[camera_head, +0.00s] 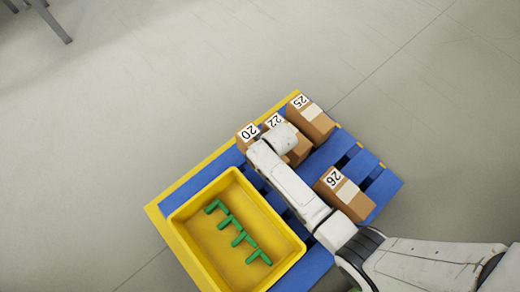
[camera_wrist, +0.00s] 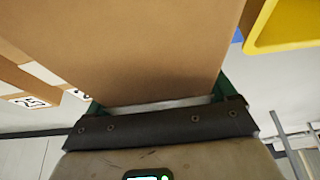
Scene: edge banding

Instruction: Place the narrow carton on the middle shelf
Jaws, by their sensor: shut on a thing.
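My gripper (camera_wrist: 160,100) is shut on a brown carton (camera_wrist: 130,45) in the wrist view, a green finger on either side. The carton fills the upper middle of that view and shows no number there. In the head view my arm's white end covers the gripper, close to the cartons marked 20 (camera_head: 244,143) and 22 (camera_head: 303,150). The held one looks like carton 20, as the 25 label and another partly hidden label show beside it in the wrist view. I cannot tell whether it is lifted off the pallet. No shelf is clearly in view.
A blue pallet (camera_head: 187,190) with a yellow edge bears carton 25 (camera_head: 312,127), carton 26 (camera_head: 345,199) and a yellow bin (camera_head: 190,246) holding several green pieces (camera_head: 238,236). Grey legs (camera_head: 52,24) stand at the far upper left. Open floor surrounds the pallet's left and back.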

